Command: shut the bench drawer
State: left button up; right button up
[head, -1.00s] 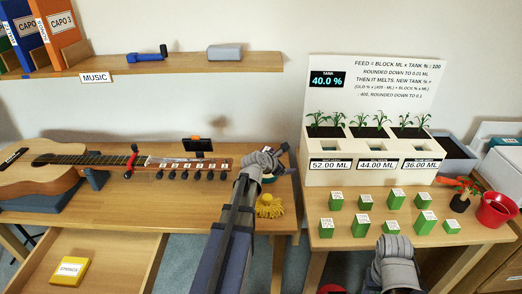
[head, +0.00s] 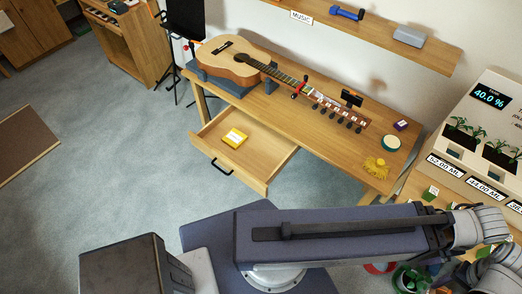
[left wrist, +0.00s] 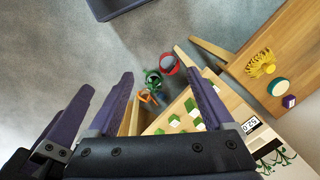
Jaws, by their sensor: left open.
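The bench drawer (head: 262,160) is pulled out from under the front of the wooden bench (head: 381,155). Its black handle (head: 221,167) is on the front panel, facing the open floor. My left arm stretches across the bottom of the head view to the right, away from the drawer. My left gripper (left wrist: 160,76) shows in the left wrist view, open, with nothing between its fingers. The drawer does not show in that view. My right gripper's fingers cannot be seen.
A guitar (head: 240,61) rests on a stand on the bench. A yellow brush-like thing (head: 375,167) and a round green tin (head: 390,143) sit at the bench's right end. The planter (head: 470,143) stands at right. Grey floor (head: 130,160) left of the drawer is clear.

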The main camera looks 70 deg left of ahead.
aim_at(258, 161)
jog(key=u, duration=2.5)
jog(key=i+j, duration=0.2)
jog(key=j, duration=0.15)
jog(key=i+j, duration=0.15)
jog(key=j, duration=0.2)
jog(key=j+u, duration=0.05)
